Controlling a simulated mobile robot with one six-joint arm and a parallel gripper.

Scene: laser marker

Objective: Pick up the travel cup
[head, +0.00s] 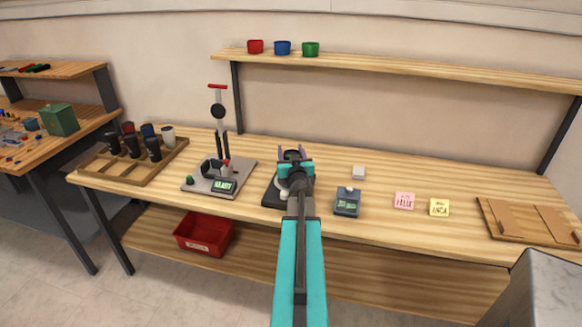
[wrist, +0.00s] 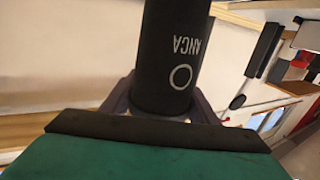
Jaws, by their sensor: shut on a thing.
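My gripper (head: 292,156) is over the middle of the workbench, shut on a black travel cup. In the wrist view the cup (wrist: 168,65) stands between the two grey fingers and fills the upper middle. It bears white lettering and a white ring, both seen upside down; its top and bottom ends are not both in view. In the head view my gripper and arm hide most of the cup. A dark base (head: 271,195) lies below and beside my gripper; I cannot tell whether the cup touches it.
A wooden rack (head: 112,172) with several cups stands at left, beside a lever press (head: 220,165). A small dark display box (head: 347,202), a pink note (head: 404,200) and a yellow note (head: 439,207) lie at right. A shelf (head: 400,66) spans the back.

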